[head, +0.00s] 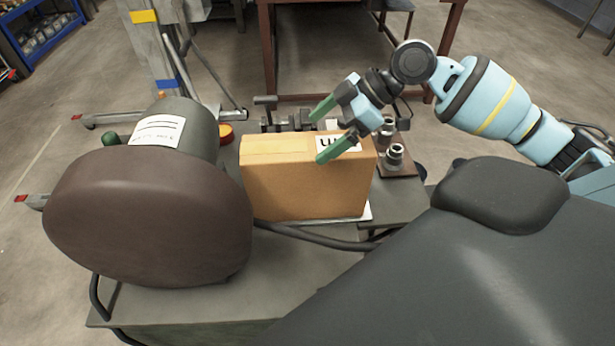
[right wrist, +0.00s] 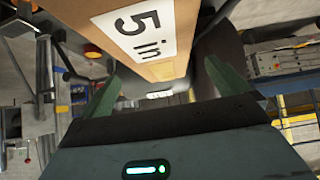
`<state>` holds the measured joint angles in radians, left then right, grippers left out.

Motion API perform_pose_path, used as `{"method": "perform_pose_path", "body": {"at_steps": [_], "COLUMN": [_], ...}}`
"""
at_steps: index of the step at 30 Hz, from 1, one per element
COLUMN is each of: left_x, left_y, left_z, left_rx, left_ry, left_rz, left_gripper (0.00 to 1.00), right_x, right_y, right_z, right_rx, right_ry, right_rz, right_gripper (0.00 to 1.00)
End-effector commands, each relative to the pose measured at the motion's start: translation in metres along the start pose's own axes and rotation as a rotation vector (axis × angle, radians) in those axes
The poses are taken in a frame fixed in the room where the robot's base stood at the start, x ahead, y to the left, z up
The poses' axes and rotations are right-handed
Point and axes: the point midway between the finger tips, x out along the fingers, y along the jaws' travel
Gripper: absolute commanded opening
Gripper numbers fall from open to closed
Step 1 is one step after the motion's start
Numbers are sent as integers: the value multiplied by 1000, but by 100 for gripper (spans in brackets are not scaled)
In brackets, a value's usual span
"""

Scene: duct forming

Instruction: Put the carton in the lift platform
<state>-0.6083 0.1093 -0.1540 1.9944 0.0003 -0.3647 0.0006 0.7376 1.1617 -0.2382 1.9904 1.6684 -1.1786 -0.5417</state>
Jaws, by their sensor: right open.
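The carton (head: 305,190) is an orange-brown box with a white label on its top. It stands on a grey work surface (head: 400,205) in the middle of the head view. My right gripper (head: 322,132) is open, with green fingers over the right part of the carton's top. In the right wrist view, the carton (right wrist: 185,68) shows between the two green fingers (right wrist: 158,85), with a "5 in" label. I cannot tell whether the fingers touch it. My left gripper is not in view. I cannot make out the lift platform for certain.
A large dark rounded machine housing (head: 150,215) with a grey motor (head: 185,128) stands left of the carton. Metal fittings (head: 395,155) sit on a brown plate right of it. A red-brown table frame (head: 355,98) is behind. A blue shelf (head: 40,40) stands far left.

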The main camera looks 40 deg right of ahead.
Motion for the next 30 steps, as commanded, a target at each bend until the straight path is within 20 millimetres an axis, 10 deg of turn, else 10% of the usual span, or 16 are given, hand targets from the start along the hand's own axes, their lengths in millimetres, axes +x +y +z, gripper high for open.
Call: {"method": "perform_pose_path", "body": {"at_steps": [24, 30], "left_x": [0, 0], "left_y": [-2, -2], "left_z": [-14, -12], "left_rx": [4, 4], "left_ry": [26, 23], "left_rz": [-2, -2], "left_gripper": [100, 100], "right_x": [52, 52], "right_y": [1, 1], "right_z": [5, 5], "right_rx": [0, 0], "right_ry": [0, 0], "right_rz": [1, 1], "right_gripper": [100, 74]}}
